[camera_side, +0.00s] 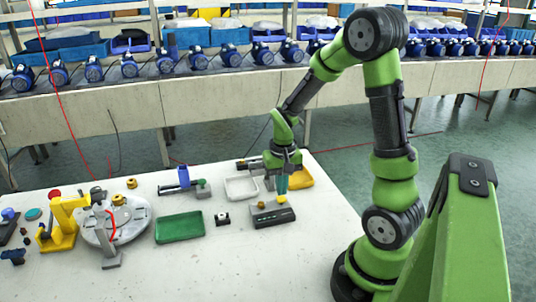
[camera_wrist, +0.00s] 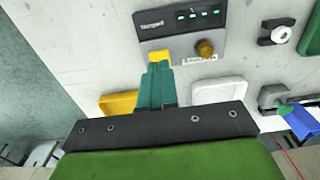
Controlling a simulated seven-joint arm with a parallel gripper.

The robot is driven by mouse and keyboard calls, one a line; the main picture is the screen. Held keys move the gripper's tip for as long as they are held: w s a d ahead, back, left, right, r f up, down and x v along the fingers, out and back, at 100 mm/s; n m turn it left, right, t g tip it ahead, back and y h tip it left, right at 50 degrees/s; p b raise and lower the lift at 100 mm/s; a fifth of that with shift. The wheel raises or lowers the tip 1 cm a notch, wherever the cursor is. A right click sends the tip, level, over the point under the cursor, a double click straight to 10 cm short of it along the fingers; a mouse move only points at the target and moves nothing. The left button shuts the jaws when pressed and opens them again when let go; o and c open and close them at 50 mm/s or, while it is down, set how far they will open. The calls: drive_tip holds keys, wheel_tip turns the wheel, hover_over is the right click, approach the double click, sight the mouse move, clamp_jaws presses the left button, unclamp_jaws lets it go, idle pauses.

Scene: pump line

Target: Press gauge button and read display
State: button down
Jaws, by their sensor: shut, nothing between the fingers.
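The gauge is a grey box (camera_side: 273,216) on the white table, below my gripper in the side view. In the wrist view the gauge (camera_wrist: 180,47) shows a dark display (camera_wrist: 200,15) with several small lit green marks, too small to read as figures. A yellow button (camera_wrist: 159,57) sits on its near edge, and a brown knob (camera_wrist: 205,48) is beside it. My gripper (camera_side: 282,191) points down with its teal fingers together and empty. In the wrist view its fingertips (camera_wrist: 160,66) are right at the button and partly cover it; I cannot tell whether they touch.
A green tray (camera_side: 180,228), a white tray (camera_side: 241,188) and a yellow tray (camera_side: 300,177) lie around the gauge. A small block with a ring (camera_side: 222,219) is to its left. A round grey fixture (camera_side: 116,219) stands further left. The table front is clear.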

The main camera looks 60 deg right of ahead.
sight(281, 198)
drive_tip(key=shift+f, duration=0.1)
idle(0.3)
drive_tip(key=shift+f, duration=1)
drive_tip(key=shift+r, duration=3.15)
drive_tip(key=s+a+r+n+t+y, duration=0.1)
drive_tip(key=s+a+r+n+t, duration=0.1)
drive_tip(key=a+r, duration=0.5)
drive_tip(key=s+a+r+n+t+y, duration=0.1)
drive_tip(key=s+a+r+n+t, duration=0.2)
drive_tip(key=a, duration=0.7)
wheel_tip(281, 198, up, 4)
drive_tip(key=shift+r+t, duration=0.2)
drive_tip(key=shift+t, duration=0.9)
